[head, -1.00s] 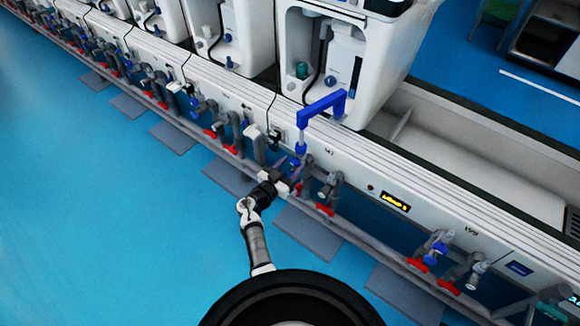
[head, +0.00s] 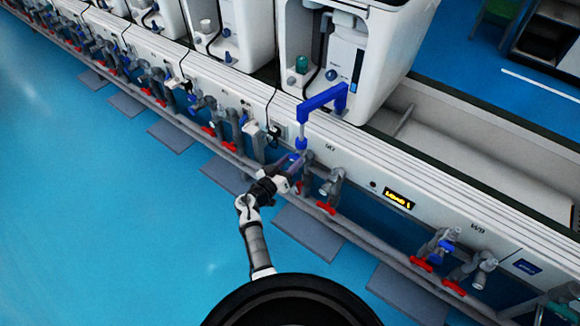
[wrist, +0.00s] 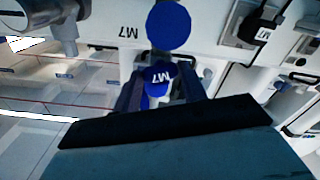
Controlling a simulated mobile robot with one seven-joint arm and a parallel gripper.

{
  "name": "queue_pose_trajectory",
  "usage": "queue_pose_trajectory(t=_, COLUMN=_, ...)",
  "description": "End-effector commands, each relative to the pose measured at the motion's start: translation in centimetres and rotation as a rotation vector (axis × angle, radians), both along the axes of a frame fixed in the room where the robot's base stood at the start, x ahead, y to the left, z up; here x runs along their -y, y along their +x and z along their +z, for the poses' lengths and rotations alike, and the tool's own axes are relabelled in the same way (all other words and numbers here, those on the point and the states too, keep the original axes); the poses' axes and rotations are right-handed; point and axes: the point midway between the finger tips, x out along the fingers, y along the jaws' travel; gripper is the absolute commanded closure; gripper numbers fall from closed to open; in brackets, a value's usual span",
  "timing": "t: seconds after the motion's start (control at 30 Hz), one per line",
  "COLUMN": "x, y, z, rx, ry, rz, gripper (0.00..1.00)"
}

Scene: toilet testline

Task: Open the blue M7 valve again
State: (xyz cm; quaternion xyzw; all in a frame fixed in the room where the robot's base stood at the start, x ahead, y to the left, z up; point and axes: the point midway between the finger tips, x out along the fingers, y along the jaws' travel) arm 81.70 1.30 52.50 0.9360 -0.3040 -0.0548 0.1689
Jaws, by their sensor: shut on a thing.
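The blue M7 valve (wrist: 158,76) sits between the two fingers of my gripper (wrist: 160,90) in the wrist view, its M7 label upside down there. In the head view the blue valve (head: 292,157) shows small on the front of the test line, below the blue angled pipe (head: 322,98). My gripper (head: 290,168) reaches it from the front and is shut on it. The fingers partly hide the valve body, and I cannot tell how far the handle is turned.
Grey pipes with red handles (head: 326,207) stand close to the right of my gripper, with more along the line to the left. A white panel (head: 350,170) runs behind them. The blue floor (head: 120,230) in front is open, with grey plates (head: 306,233) along the line.

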Motion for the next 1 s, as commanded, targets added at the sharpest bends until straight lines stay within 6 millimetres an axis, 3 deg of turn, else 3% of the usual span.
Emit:
queue_pose_trajectory(t=0.5, x=0.0, y=-0.05, z=-0.18, rx=-0.273, ry=-0.375, rz=0.0, gripper=0.81)
queue_pose_trajectory(t=1.0, x=-0.04, y=-0.06, z=-0.07, rx=-0.404, ry=-0.554, rz=0.001, gripper=0.81)
